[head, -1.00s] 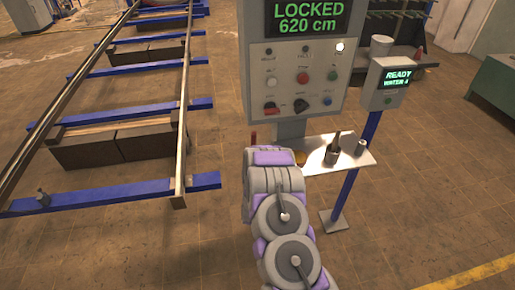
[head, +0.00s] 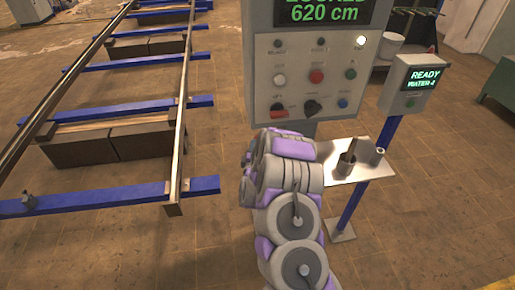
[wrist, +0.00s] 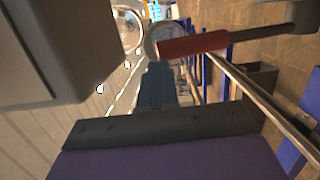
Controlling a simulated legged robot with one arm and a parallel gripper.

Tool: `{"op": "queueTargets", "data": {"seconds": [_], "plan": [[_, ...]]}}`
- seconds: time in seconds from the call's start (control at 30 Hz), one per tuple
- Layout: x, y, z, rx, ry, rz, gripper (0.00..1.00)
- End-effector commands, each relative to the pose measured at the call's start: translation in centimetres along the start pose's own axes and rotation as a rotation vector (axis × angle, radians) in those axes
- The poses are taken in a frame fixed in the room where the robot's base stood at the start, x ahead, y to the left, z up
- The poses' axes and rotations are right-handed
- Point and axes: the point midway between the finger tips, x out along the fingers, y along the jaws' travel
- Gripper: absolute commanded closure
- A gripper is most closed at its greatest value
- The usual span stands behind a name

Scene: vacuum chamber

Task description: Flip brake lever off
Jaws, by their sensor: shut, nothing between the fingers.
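A lever with a red grip and a dark rod (wrist: 195,44) crosses the upper right of the wrist view. I take it for the brake lever; it does not show in the head view, where my arm may hide it. My gripper (wrist: 157,78) is shut and empty, pointing up in the wrist view, with its tip just below and left of the red grip. I cannot tell whether they touch. In the head view my arm rises in front of the control panel (head: 300,72), whose display shows "620 cm" under a cut-off word.
A small metal shelf (head: 366,173) with metal parts on it is right of my arm. A "READY" box (head: 411,86) stands on a blue post behind it. A rail track with blue crossbeams (head: 110,193) runs along the left. Open floor lies between track and panel.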

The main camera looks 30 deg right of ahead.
Motion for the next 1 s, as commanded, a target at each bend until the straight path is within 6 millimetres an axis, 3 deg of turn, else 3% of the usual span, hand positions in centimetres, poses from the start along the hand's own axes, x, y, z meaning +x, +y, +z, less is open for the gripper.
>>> {"op": "queueTargets", "data": {"seconds": [0.47, 1.0], "plan": [[0.8, 0.4, 0.6, 0.0, -0.002, -0.016, 1.0], [4.8, 1.7, 0.0, -0.034, -0.002, -0.189, 1.0]]}}
